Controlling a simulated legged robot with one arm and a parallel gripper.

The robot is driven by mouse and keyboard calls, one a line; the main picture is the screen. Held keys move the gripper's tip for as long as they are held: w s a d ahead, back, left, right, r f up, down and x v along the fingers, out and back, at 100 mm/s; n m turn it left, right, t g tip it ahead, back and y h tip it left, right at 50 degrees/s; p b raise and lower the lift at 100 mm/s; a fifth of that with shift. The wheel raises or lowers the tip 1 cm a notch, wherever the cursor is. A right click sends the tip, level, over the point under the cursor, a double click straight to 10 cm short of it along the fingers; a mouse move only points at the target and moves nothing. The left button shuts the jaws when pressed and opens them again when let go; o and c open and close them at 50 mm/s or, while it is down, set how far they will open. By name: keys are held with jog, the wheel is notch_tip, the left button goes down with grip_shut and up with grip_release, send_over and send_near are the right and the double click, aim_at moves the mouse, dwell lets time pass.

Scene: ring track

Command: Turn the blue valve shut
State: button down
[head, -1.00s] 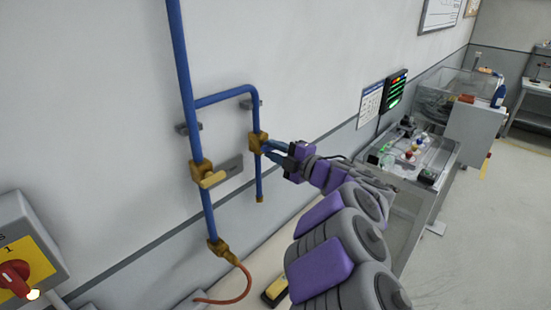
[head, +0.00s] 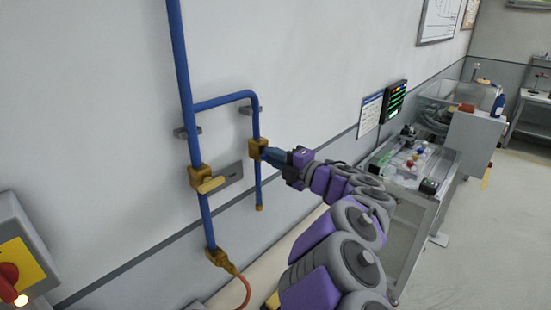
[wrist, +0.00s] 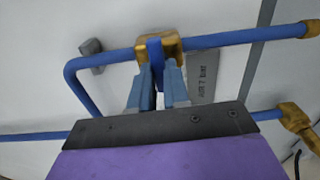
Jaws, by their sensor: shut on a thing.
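The blue valve has a brass body (head: 257,149) on the short blue branch pipe, right of the main pipe, in the head view. In the wrist view the brass body (wrist: 172,45) sits on the pipe, and its blue handle (wrist: 155,48) points down towards me between my fingers. My gripper (head: 270,154) reaches it from the right, and its blue fingertips (wrist: 158,85) are shut on the handle from both sides. The handle's lower part is hidden between the fingers. In the wrist view the handle looks crosswise to the pipe.
A second brass valve (head: 200,178) with a yellow lever is on the main blue pipe (head: 183,70). A grey plate (wrist: 203,72) reads "AIR 7 bar". A switch box (head: 15,255) with a red knob is at lower left. A bench (head: 415,190) stands right, beyond my arm.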

jog(key=c, duration=1.1)
grip_release()
jog(key=shift+f, duration=0.15)
jog(key=shift+s, duration=0.1)
jog(key=p+v, duration=0.1)
jog(key=v, duration=1.6)
jog(key=shift+p, duration=0.3)
jog(key=shift+d+f, duration=0.1)
